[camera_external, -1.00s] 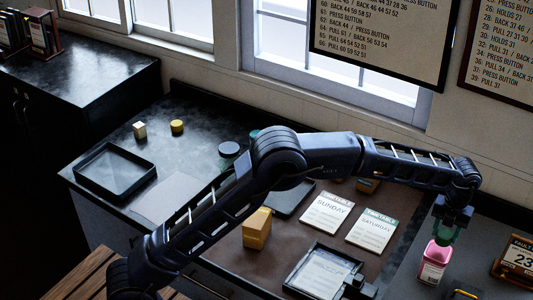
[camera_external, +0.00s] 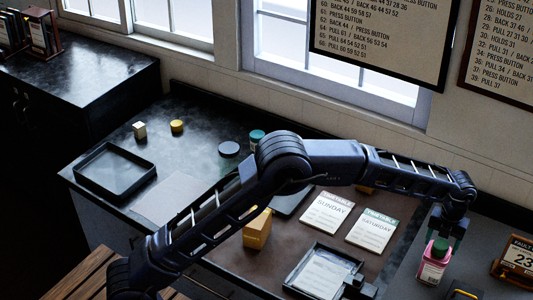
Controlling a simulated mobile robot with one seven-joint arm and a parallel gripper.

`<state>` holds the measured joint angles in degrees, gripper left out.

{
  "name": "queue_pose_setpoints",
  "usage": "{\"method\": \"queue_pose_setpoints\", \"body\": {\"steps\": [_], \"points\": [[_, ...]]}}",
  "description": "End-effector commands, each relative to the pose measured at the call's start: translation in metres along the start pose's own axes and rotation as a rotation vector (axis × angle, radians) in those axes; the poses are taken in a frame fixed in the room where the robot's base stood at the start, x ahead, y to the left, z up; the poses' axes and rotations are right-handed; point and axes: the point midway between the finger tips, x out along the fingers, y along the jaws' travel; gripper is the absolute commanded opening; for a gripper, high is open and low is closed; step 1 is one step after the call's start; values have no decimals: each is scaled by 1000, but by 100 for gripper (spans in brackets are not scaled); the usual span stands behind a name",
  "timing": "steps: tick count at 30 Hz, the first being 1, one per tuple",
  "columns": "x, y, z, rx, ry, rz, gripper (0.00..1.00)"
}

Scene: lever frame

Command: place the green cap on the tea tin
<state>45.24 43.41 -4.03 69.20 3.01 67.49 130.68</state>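A pink tin (camera_external: 432,270) with a pale label stands upright on the grey counter at the right, and I take it as the tea tin. The green cap (camera_external: 440,247) sits at the top of the tin, over its mouth. Whether it is fully seated is too small to tell. My gripper (camera_external: 446,238) points down just above the tin, with its fingers apart on either side of the cap. The fingers look spread and no longer closed on the cap.
A framed yellow counter (camera_external: 518,255) stands right of the tin, and a dark object with yellow (camera_external: 464,294) lies in front. Two cards, Sunday (camera_external: 326,212) and Saturday (camera_external: 372,232), lie left. A yellow block (camera_external: 257,230) is near my arm. An empty black tray (camera_external: 114,171) is far left.

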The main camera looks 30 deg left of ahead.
Motion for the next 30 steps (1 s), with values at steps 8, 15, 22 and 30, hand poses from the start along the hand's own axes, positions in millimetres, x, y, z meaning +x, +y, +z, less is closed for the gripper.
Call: {"method": "queue_pose_setpoints", "body": {"steps": [8,15,22,30], "points": [[-4,0,0,0,-1,-1,69],[-38,0,1,0,-2,-4,69],[-82,0,0,0,-1,-2,69],[-116,0,1,-1,-1,-1,69]]}}
